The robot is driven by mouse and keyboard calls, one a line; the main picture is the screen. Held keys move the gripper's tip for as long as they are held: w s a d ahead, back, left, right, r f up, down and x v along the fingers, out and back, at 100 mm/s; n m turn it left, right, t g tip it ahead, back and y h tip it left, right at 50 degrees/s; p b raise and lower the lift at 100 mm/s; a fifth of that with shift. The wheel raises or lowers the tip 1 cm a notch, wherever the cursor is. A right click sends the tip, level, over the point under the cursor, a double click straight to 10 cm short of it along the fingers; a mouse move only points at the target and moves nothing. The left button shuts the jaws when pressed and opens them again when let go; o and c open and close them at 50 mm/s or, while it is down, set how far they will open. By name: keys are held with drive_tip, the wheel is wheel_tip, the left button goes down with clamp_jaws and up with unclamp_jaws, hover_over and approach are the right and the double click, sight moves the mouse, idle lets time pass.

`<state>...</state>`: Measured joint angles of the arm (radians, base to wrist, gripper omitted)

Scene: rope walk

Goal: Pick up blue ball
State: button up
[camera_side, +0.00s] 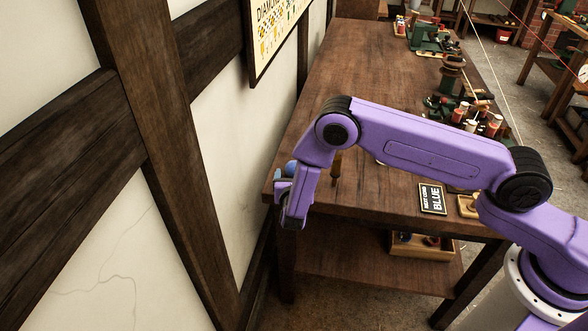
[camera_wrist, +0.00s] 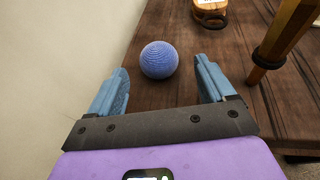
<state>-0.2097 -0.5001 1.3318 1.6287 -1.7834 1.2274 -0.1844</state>
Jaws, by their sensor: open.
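The blue ball (camera_wrist: 159,60) is round and finely ridged and rests on the dark wooden table. In the wrist view it sits just beyond and between the two blue fingers of my gripper (camera_wrist: 162,72), which are spread apart with nothing between them. A gap shows on both sides of the ball. In the side view my gripper (camera_side: 284,190) hangs at the table's near left corner, and the blue ball (camera_side: 291,167) shows only partly beside it, with my arm hiding the rest.
A brown wooden post (camera_wrist: 280,38) stands right of the ball, and a wooden piece (camera_wrist: 210,12) lies beyond it. The wall (camera_side: 215,120) is close on the left.

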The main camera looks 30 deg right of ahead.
drive_tip(key=shift+x, duration=1.75)
drive_tip(key=shift+a, duration=0.1)
drive_tip(key=c, duration=1.1)
drive_tip(key=shift+r, duration=0.1)
